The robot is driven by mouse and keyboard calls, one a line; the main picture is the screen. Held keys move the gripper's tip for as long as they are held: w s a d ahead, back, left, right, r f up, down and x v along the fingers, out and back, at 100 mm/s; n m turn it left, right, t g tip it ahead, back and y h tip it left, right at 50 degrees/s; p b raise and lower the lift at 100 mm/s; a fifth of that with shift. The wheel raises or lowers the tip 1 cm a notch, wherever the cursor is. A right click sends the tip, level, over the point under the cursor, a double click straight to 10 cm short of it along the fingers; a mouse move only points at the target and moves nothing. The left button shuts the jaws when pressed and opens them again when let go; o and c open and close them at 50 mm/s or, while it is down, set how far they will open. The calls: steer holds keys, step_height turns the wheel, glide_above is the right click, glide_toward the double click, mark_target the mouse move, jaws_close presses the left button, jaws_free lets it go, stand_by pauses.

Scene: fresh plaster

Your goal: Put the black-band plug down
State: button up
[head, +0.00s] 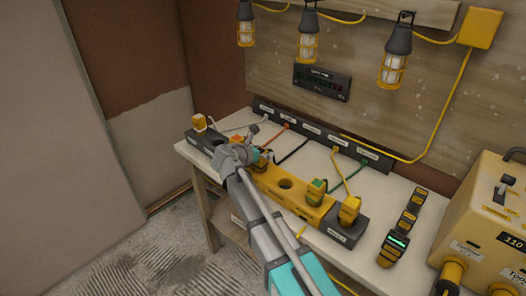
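My gripper (258,152) is over the left-middle part of the long power strip, seen from behind. My own arm hides part of the strip. A small yellowish and dark plug part (268,156) shows beside the fingers; its band colour is too small to read. A black cable (293,151) runs from the labelled rail (318,135) down toward that spot, and an orange cable (275,137) also ends near the gripper. I cannot tell whether the fingers are shut on a plug. The strip has a yellow middle (300,203) with an open round hole.
A yellow plug (199,122) is at the strip's left end. A green-banded plug (317,190) and another yellow plug (349,208) are at its right. Bare white bench (375,190) lies between.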

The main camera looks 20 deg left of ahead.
steer(key=shift+o, duration=0.8)
steer(key=shift+r, duration=0.2)
steer(key=p+v, duration=0.5)
steer(key=v, duration=0.7)
